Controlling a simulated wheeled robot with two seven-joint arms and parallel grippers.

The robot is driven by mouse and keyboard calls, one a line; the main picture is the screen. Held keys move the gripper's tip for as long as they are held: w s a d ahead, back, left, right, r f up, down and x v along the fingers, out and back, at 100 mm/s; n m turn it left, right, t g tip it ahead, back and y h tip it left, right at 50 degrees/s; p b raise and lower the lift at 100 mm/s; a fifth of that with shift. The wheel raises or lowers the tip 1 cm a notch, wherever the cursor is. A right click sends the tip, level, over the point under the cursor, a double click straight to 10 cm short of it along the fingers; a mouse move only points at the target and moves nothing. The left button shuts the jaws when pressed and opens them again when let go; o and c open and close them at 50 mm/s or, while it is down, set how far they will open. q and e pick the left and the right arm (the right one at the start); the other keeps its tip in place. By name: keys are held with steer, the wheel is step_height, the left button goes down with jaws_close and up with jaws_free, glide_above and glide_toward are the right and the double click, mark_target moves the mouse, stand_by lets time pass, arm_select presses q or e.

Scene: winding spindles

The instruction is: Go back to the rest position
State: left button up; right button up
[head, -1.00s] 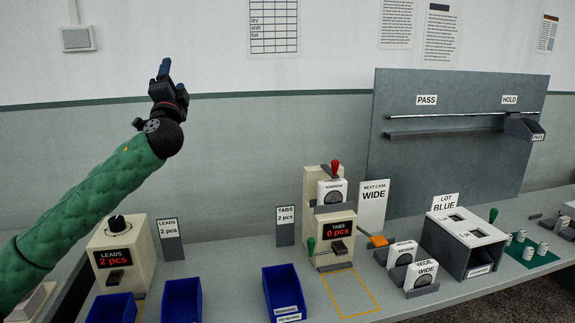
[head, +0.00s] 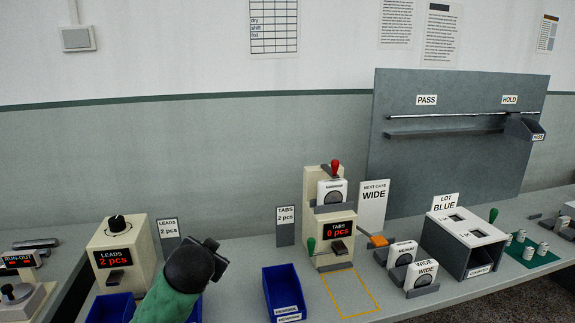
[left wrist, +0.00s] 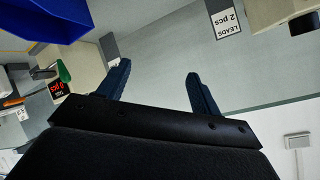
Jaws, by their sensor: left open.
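My left arm, in a green sleeve, comes up from the bottom of the head view. Its dark wrist and gripper (head: 203,262) are in front of a blue bin (head: 182,318) and partly hide it; the fingertips are hard to make out there. In the left wrist view the two blue fingers of my left gripper (left wrist: 160,88) stand wide apart with nothing between them. My right gripper is in neither current view.
The LEADS dispenser (head: 118,252) stands left of my gripper, and the TABS dispenser (head: 331,230) is to the right. Another blue bin (head: 284,290) is between. A yellow-outlined bench area (head: 350,293) is bare. A RUN-OUT device (head: 22,285) is at far left.

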arm_select(q)
steer(key=s+d+f+n+g+h, duration=0.1)
steer(key=s+f+g, duration=0.4)
steer(key=s+f, duration=1.3)
steer(key=s+d+f+n+g+h, duration=0.2)
steer(key=s+d+f+g, duration=0.2)
steer(key=s+f, duration=1.4)
steer(key=s, duration=0.4)
steer(key=shift+d+g, duration=0.2)
steer(key=shift+g, duration=0.2)
